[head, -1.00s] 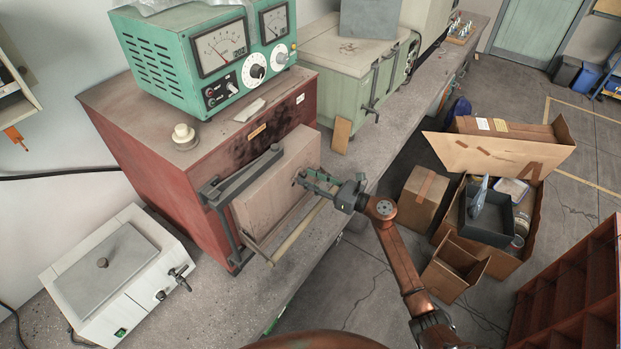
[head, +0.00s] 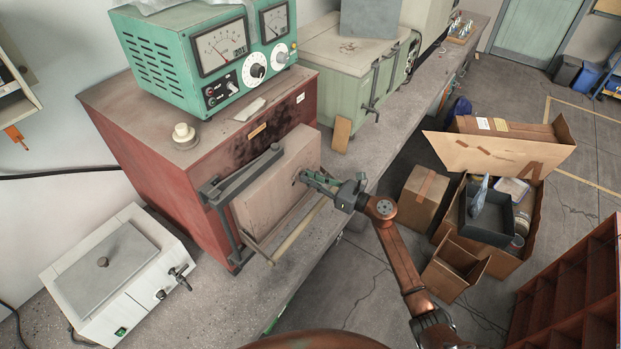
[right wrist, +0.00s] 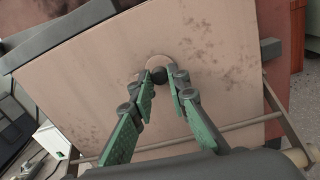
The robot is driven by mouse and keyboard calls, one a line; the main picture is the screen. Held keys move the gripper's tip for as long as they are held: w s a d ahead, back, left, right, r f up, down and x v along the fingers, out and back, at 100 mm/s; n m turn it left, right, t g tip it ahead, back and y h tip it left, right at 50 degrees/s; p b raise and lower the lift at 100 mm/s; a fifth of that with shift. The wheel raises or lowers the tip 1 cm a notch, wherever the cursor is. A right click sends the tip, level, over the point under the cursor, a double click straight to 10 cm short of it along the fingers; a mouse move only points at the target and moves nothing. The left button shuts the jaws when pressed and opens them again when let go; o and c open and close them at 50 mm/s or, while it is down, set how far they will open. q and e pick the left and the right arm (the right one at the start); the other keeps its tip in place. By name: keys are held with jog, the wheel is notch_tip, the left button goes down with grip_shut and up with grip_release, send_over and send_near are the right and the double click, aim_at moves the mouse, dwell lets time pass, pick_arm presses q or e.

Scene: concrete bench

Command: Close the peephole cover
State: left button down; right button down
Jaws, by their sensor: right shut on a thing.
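The peephole cover (right wrist: 154,62) is a small pale round disc with a dark round knob (right wrist: 158,75), set on the pale door (head: 262,198) of the red furnace. My right gripper (head: 309,177) is at the door's face. In the right wrist view its green-padded fingers (right wrist: 164,75) are shut on the knob. The fingers hide the cover in the head view, and I cannot tell how much of the hole it covers. My left gripper is not in view.
The red furnace (head: 150,130) carries a green meter box (head: 165,60). A door handle bar (head: 297,232) runs below my right gripper. A white bath (head: 100,265) stands at lower left. Cardboard boxes (head: 425,197) lie on the floor to the right.

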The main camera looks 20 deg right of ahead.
jog(key=m, duration=0.3)
jog(key=f+m+p, duration=0.1)
jog(key=m, duration=0.2)
jog(key=f+m, duration=0.1)
jog(key=m, duration=0.2)
jog(key=shift+s+a+f+p, duration=0.1)
jog(key=shift+s+a+p, duration=0.2)
jog(key=shift+a, duration=0.05)
jog(key=m, duration=0.1)
jog(key=m+p, duration=0.1)
jog(key=m, duration=0.1)
jog(key=m+p, duration=0.1)
jog(key=shift+s+a+f+m+t, duration=0.25)
jog(key=shift+s+a+m+t, duration=0.05)
jog(key=shift+a+m+t, duration=0.1)
jog(key=shift+s+a+f+m+p, duration=0.15)
jog(key=shift+m+p, duration=0.4)
jog(key=shift+m, duration=0.3)
jog(key=shift+s+a+m+p, duration=0.1)
jog(key=shift+a+m+p, duration=0.1)
jog(key=shift+m+p, duration=0.5)
jog(key=shift+s+a+f+m+p, duration=0.15)
jog(key=shift+m+p, duration=0.2)
jog(key=shift+m, duration=0.7)
jog(key=c, duration=1.8)
grip_release()
jog(key=shift+c, duration=0.2)
